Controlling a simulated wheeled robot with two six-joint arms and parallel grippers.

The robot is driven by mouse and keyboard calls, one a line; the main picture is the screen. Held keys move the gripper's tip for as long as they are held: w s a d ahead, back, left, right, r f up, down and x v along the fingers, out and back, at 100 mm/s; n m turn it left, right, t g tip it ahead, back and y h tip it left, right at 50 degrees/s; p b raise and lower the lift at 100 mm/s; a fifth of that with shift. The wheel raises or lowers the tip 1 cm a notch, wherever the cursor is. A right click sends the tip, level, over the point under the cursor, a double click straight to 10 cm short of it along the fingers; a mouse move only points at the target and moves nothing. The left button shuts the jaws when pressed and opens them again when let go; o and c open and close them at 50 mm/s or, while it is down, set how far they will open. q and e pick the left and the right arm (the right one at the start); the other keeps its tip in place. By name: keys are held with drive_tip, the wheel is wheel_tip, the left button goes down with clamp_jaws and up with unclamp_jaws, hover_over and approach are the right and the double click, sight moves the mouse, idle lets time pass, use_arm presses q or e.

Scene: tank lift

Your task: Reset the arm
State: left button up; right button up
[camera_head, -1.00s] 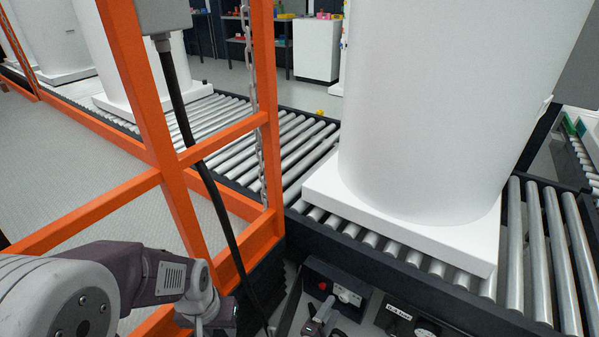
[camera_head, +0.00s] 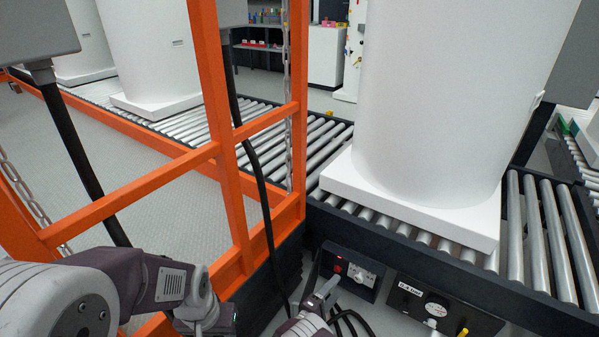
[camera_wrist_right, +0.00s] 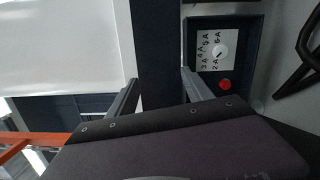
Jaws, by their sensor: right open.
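My right gripper (camera_head: 320,299) is at the bottom middle of the head view, just in front of a dark control box (camera_head: 351,273) with a red button and a white dial plate. In the right wrist view its two fingers (camera_wrist_right: 160,92) stand apart with nothing held between them. The same box (camera_wrist_right: 222,58) is to the right of the fingers there. Whether a finger touches it, I cannot tell. My left arm comes in from the left, and its wrist end (camera_head: 205,314) is low in the head view; its fingertips are not clear.
A large white tank (camera_head: 440,100) stands on the roller conveyor (camera_head: 545,235). An orange frame (camera_head: 221,120) with a black cable and chain rises left of it. A second panel (camera_head: 436,305) with a dial and yellow knob is at the lower right. Grey floor (camera_head: 130,160) lies open within the frame.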

drive_tip(key=w+d+r+m+g+h, duration=0.2)
drive_tip(key=w+d+r+m, duration=0.1)
drive_tip(key=r, duration=0.4)
drive_tip(key=w+d+r+m+g+h, duration=0.1)
drive_tip(key=w+d+r+m+g, duration=0.1)
drive_tip(key=d+r+m, duration=0.3)
drive_tip(key=s+d+r+m+g+y+b, duration=0.2)
drive_tip(key=s+d+r+m+g+y, duration=0.2)
drive_tip(key=s+d+r+g, duration=0.65)
drive_tip(key=s+m+y, duration=0.1)
drive_tip(key=s+y, duration=0.3)
drive_tip(key=s, duration=0.5)
drive_tip(key=s+a+f+t+y, duration=0.1)
drive_tip(key=s+a+f+y, duration=0.25)
drive_tip(key=s+a, duration=0.2)
drive_tip(key=s+a+f+t+y, duration=0.1)
drive_tip(key=s+a+f+y, duration=0.1)
drive_tip(key=s+a+y, duration=0.35)
wheel_tip(320, 180, up, 38)
drive_tip(key=w+a+n+h+p, duration=0.1)
drive_tip(key=w+p, duration=0.1)
drive_tip(key=p, duration=3.6)
drive_tip(key=shift+h, duration=0.3)
